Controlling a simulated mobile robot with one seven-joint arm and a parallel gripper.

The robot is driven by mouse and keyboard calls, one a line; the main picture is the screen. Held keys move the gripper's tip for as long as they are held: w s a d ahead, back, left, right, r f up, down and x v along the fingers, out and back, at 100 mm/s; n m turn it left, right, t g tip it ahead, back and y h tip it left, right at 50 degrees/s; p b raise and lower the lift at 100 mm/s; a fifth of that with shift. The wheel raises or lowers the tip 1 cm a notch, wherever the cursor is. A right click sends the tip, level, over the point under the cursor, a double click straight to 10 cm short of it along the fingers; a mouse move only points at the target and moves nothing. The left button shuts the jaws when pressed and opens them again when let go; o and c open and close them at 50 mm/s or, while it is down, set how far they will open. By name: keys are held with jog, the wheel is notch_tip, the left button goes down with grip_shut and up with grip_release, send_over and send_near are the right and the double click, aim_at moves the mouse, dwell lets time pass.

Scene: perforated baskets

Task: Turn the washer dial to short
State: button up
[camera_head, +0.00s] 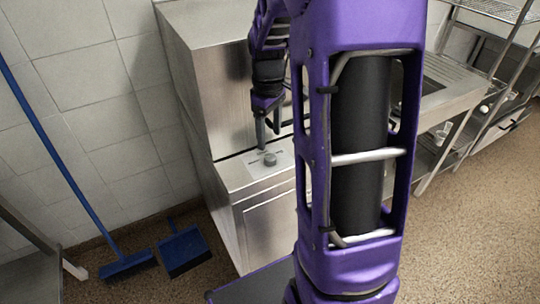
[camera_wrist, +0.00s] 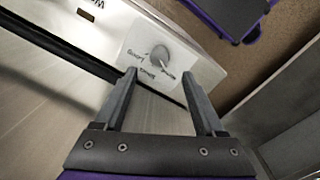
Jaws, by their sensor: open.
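The washer (camera_head: 268,212) is a metal cabinet with a light control plate (camera_head: 285,167) on its top ledge. The grey round dial (camera_head: 270,159) stands up from that plate. In the wrist view the dial (camera_wrist: 158,54) has printed labels around it, with "Short" (camera_wrist: 136,52) at its left; the others are hard to read. Which label the dial points at is not clear. My gripper (camera_head: 268,138) is open and empty, pointing down just above the dial. In the wrist view the dial shows beyond the gap between my gripper's fingers (camera_wrist: 159,74), apparently apart from both.
A tall metal back panel (camera_head: 215,90) rises behind the ledge. A blue broom (camera_head: 125,264) and blue dustpan (camera_head: 184,250) are on the floor at the left. A metal sink counter (camera_head: 450,88) and shelves stand at the right. Brown floor is free at the lower right.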

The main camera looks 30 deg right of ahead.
aim_at(270, 156)
notch_tip(270, 156, down, 8)
jog(key=shift+d+r+b, duration=0.1)
jog(key=shift+r+b, duration=0.15)
jog(key=shift+b, duration=0.25)
grip_shut()
